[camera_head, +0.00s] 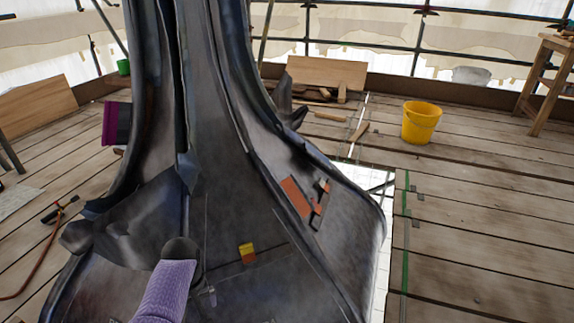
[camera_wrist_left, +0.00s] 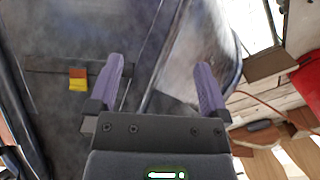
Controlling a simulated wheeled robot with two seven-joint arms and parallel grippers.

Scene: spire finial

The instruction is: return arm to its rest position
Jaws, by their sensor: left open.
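My left gripper (camera_wrist_left: 160,64) shows in the left wrist view with its two purple fingers spread wide. It is open and nothing is between the fingers. The dark grey spire (camera_head: 222,140) fills the middle of the head view, and its mottled surface lies behind the fingers in the left wrist view. In the head view a purple part in the colour of the fingers (camera_head: 165,290), with a dark rounded end, is in front of the spire's lower left. I cannot see the jaws there. My right gripper is not in view.
A yellow-and-red tag (camera_head: 247,252) is on the spire's lower face. An orange-and-black item (camera_head: 308,200) lies on its right flank. A yellow bucket (camera_head: 421,122) stands on the planks at right. A hose (camera_head: 42,255) lies at left. The right planks are mostly clear.

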